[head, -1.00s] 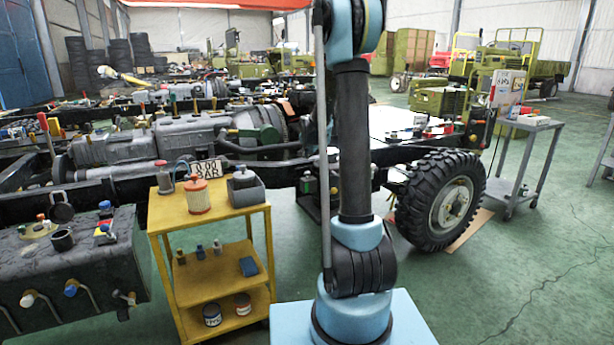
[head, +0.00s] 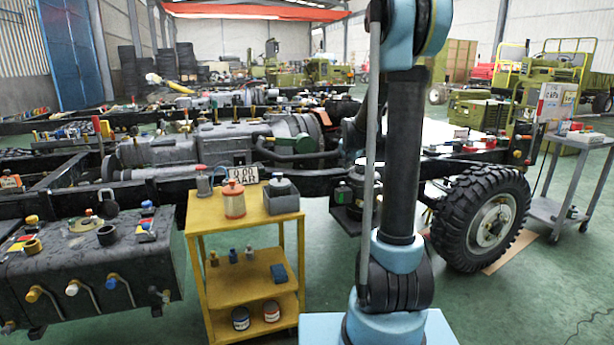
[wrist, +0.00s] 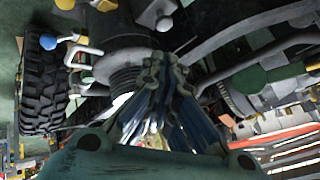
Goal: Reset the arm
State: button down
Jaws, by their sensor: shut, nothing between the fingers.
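My arm, light blue and black, rises through the head view right of centre and leaves the picture at the top. Its far end and my gripper are out of that view. In the wrist view my gripper (wrist: 165,62) points away from the camera with its fingers together and nothing between them. Dark chassis parts lie beyond the fingertips; I cannot tell the distance. A large black tyre (wrist: 42,85) stands at the left of the wrist view.
A yellow cart (head: 204,228) with cans and bottles stands left of my arm. Behind are the black truck chassis and a big wheel (head: 490,222). A dark tank (head: 90,265) is at the left and a grey trolley (head: 575,142) at the right. Green floor is open at lower right.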

jog(key=s+r+n+g, duration=0.2)
jog(key=s, duration=1.2)
jog(key=s+f+n+g, duration=0.2)
jog(key=s+f, duration=0.3)
jog(key=s, duration=1.2)
jog(key=s+a+f+n+g, duration=0.1)
jog(key=s+f+n, duration=0.4)
jog(key=s, duration=1.2)
jog(key=shift+s+g+y, duration=0.35)
jog(key=shift+g+y, duration=0.05)
jog(key=shift+g, duration=0.1)
jog(key=shift+w+f, duration=0.25)
jog(key=shift+w, duration=0.2)
